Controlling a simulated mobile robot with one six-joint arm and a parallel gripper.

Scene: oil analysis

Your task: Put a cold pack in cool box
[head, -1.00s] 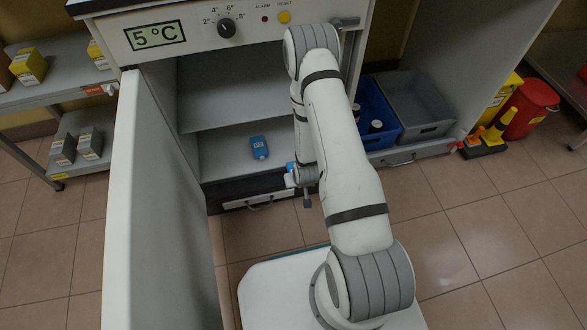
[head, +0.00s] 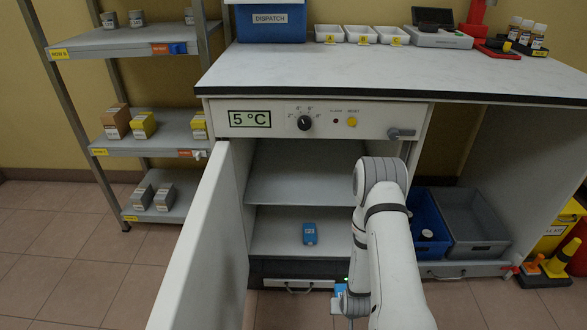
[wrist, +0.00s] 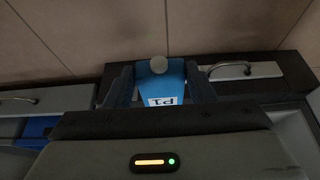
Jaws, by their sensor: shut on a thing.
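My gripper (wrist: 161,84) is shut on a blue cold pack (wrist: 160,82) with a pale round cap and a white label, seen in the wrist view between the two dark fingers. In the head view a bit of blue (head: 341,289) shows beside my arm, low in front of the cabinet; the fingers are mostly hidden there. Another blue cold pack (head: 310,238) lies on the lower shelf inside the open refrigerator (head: 270,225). A blue box marked DISPATCH (head: 270,33), apparently the cool box, stands on the worktop; its top is cut off by the picture.
The refrigerator door (head: 200,250) stands open at the left. The worktop (head: 380,75) has clear room in front of three white trays (head: 361,35) and a scale (head: 438,38). A shelf rack (head: 125,150) is at left. Blue and grey crates (head: 475,225) sit below right.

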